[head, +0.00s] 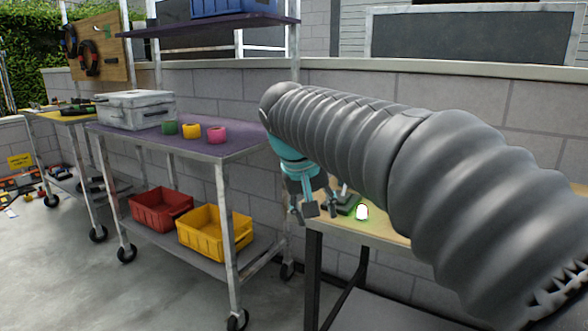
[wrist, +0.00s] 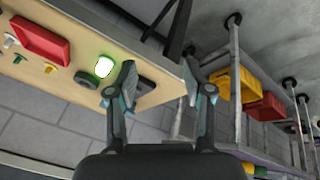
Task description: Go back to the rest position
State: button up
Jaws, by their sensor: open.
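My gripper (head: 315,208) hangs below the end of my grey sleeved arm in the head view, at the left end of a wooden-topped workbench (head: 378,238). Its fingers are apart with nothing between them. In the wrist view my gripper (wrist: 160,82) shows its two fingers spread and empty. A glowing white lamp with a green rim (head: 362,212) sits on the bench right of the gripper. The lamp also shows in the wrist view (wrist: 103,67), left of the left finger. My arm hides much of the bench in the head view.
A wheeled cart (head: 185,142) stands left of the gripper, with a grey case (head: 135,110) and green, yellow and pink rolls on top. Red (head: 160,210) and yellow (head: 213,232) bins sit on its lower shelf. A block wall runs behind. Floor is clear at front left.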

jog(key=s+d+f+y, duration=0.1)
jog(key=s+d+f, duration=0.3)
jog(key=s, duration=0.3)
jog(key=s+d+f+t, duration=0.1)
jog(key=s+d+f, duration=0.2)
jog(key=s+f, duration=0.3)
jog(key=s+d+f+m+y, duration=0.1)
jog(key=s+d+f, duration=0.3)
jog(key=s, duration=0.6)
jog(key=shift+d+f+t+y, duration=0.3)
jog(key=shift+d+f, duration=0.05)
jog(key=shift+f, duration=0.2)
